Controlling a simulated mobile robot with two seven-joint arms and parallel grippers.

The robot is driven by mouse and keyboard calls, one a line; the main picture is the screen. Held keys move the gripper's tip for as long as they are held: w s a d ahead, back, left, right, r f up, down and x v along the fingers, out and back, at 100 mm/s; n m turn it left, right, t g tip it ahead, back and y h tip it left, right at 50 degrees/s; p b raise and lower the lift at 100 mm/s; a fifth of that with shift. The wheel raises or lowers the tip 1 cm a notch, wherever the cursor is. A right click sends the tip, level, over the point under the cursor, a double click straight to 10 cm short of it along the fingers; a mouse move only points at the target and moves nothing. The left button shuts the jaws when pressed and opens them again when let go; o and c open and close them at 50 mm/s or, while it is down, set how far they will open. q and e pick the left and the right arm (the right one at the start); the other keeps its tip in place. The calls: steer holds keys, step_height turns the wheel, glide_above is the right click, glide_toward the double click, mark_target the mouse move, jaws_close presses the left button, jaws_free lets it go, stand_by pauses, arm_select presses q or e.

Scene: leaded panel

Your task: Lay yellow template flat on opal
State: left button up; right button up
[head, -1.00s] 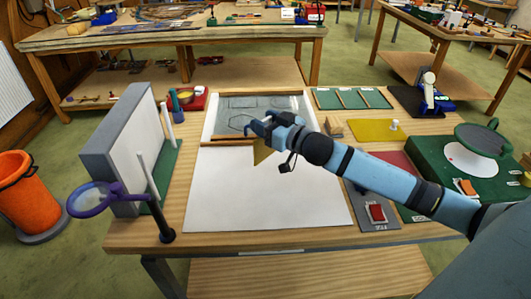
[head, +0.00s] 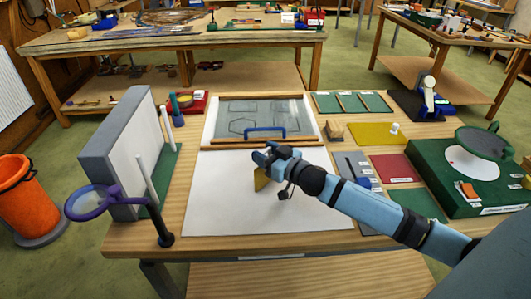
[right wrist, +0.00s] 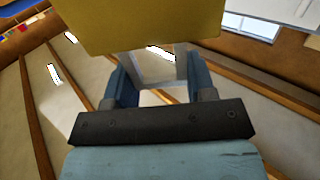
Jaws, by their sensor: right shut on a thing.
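The yellow template (head: 262,179) is a small flat piece held on edge, tilted, below my right gripper (head: 266,164). The gripper is shut on it, above the large white sheet (head: 235,210) on the bench. The template and sheet look apart, though contact is hard to judge. In the right wrist view the template (right wrist: 140,22) fills the top as a broad yellow plate beyond the fingers. I cannot tell for sure which surface is the opal; the white sheet is one pale flat candidate. My left gripper is not in view.
Behind the sheet lies a framed glass panel (head: 235,108) with outlined shapes and a blue handle (head: 265,131). A grey-edged upright board (head: 120,145) and purple-ringed magnifier (head: 92,203) stand left. A yellow sheet (head: 365,136) and green box (head: 455,172) are right.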

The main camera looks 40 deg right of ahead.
steer(key=o, duration=1.1)
steer(key=shift+f, duration=0.1)
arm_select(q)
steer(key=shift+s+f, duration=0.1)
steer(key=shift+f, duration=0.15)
arm_select(e)
steer(key=shift+r, duration=0.25)
arm_select(q)
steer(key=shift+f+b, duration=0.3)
steer(key=shift+b, duration=0.15)
arm_select(e)
steer(key=v, duration=1.2)
steer(key=shift+f, duration=0.15)
